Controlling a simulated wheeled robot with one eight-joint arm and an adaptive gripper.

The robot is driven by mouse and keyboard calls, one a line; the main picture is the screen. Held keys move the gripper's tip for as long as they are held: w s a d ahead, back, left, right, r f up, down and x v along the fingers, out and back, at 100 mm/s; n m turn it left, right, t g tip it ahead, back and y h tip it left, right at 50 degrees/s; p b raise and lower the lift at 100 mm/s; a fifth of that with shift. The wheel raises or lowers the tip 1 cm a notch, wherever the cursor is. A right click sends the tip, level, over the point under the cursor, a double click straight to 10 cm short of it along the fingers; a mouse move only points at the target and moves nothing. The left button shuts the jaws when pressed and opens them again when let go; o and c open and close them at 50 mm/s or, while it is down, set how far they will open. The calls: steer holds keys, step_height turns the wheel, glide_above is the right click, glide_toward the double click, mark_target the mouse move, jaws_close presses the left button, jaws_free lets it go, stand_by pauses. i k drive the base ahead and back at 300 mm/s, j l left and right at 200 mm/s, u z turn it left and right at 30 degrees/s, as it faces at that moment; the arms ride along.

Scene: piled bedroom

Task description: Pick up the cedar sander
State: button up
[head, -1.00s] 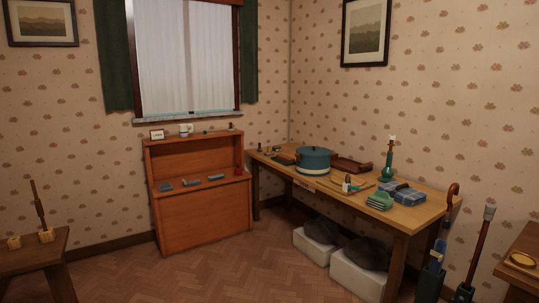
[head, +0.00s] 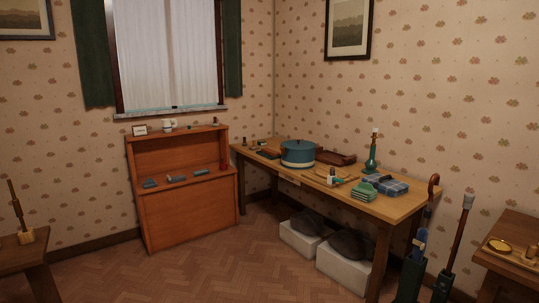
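I cannot tell for sure which object is the cedar sander. Candidates are small: several blue-grey pieces lie on the open ledge of the orange-brown wooden cabinet (head: 188,219), including one at its left (head: 150,183) and one at its right (head: 200,172). Other small items lie on the long wooden table (head: 398,208) along the right wall, too small to make out. My gripper is not in view.
The table holds a teal pot (head: 298,152), a brown tray (head: 336,158), a green bottle-like lamp (head: 371,155) and folded cloths (head: 363,192). White boxes (head: 342,270) stand under it. Umbrella stands (head: 409,280) stand at its right end. The parquet floor (head: 210,270) in front is clear.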

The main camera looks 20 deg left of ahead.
mark_target(254, 147)
steer(key=i+j+u, duration=0.55)
steer(key=i+u, duration=0.6)
steer(key=i, duration=4)
steer(key=i+z, duration=0.15)
steer(key=i, duration=0.5)
steer(key=i+j+z, duration=0.2)
steer(key=i, duration=0.45)
